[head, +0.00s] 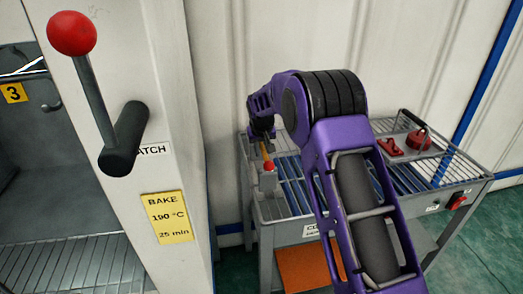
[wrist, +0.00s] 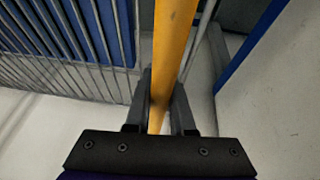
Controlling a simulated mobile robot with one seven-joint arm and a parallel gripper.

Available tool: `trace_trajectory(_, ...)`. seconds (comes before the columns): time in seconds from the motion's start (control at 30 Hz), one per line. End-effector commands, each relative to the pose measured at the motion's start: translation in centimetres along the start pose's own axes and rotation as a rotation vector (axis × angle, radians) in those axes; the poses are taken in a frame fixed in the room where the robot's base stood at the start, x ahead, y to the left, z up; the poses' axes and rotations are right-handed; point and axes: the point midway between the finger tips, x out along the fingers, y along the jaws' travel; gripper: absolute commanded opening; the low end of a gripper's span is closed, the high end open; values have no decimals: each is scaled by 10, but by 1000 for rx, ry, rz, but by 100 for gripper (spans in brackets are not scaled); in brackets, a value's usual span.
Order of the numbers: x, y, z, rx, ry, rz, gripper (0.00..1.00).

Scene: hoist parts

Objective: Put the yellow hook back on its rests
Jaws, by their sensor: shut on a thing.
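The yellow hook shows as a yellow bar (wrist: 172,50) in the wrist view, running from the top edge down between the fingers. My gripper (wrist: 160,105) is shut on it, with one dark finger on each side. In the head view a short yellow piece (head: 265,152) shows just below my gripper (head: 263,136), over the left end of the grey cart. The hook's ends are not clear in either view. A grey block with a red ball top (head: 269,166) is just below it; I cannot tell whether they touch. I cannot make out the rests for certain.
The grey wire-topped cart (head: 477,174) has blue slats and carries red parts (head: 418,139) at its back right. A white cabinet post (head: 180,110) with a red-ball lever (head: 72,33) stands close on the left. My arm hides the cart's middle.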

Motion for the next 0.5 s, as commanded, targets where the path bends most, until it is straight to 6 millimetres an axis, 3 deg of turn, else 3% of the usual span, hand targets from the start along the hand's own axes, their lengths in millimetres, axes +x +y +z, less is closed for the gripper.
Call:
trace_trajectory(0.47, 9, -1, 3, 0, 3, 0, 0)
trace_trajectory(0.5, 10, -1, 4, 0, 0, 0, 29)
